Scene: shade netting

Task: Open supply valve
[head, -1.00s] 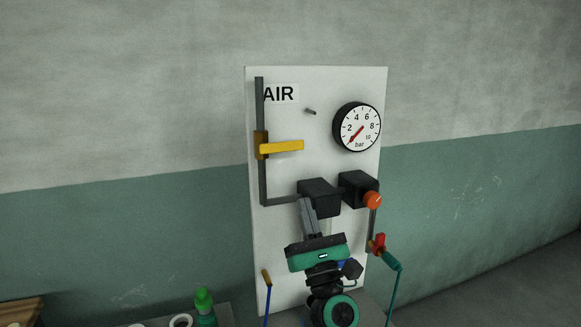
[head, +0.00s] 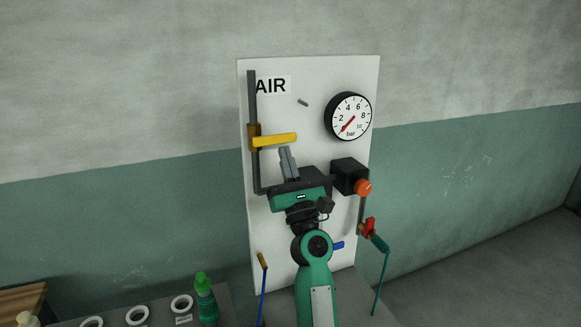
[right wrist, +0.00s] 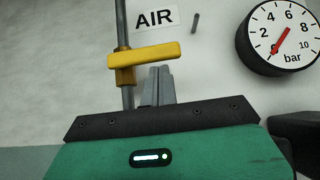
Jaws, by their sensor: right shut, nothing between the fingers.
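The supply valve's yellow lever (head: 275,140) points right, crosswise to the grey vertical pipe (head: 252,100) on the white AIR panel (head: 310,72). It also shows in the right wrist view (right wrist: 150,54). My right gripper (head: 287,150) is shut and empty, its fingers pointing up just below the lever. In the right wrist view the fingertips (right wrist: 160,72) appear close under the lever; I cannot tell whether they touch it. The round gauge (head: 348,116) has its red needle toward the low end. My left gripper is not in view.
An orange knob (head: 363,187) sits on a black block (head: 346,174) right of my arm. A red-handled valve (head: 370,227) with a teal hose hangs below it. A green bottle (head: 205,299) and white rings (head: 181,303) stand at lower left. A small peg (head: 303,102) sticks out above the lever.

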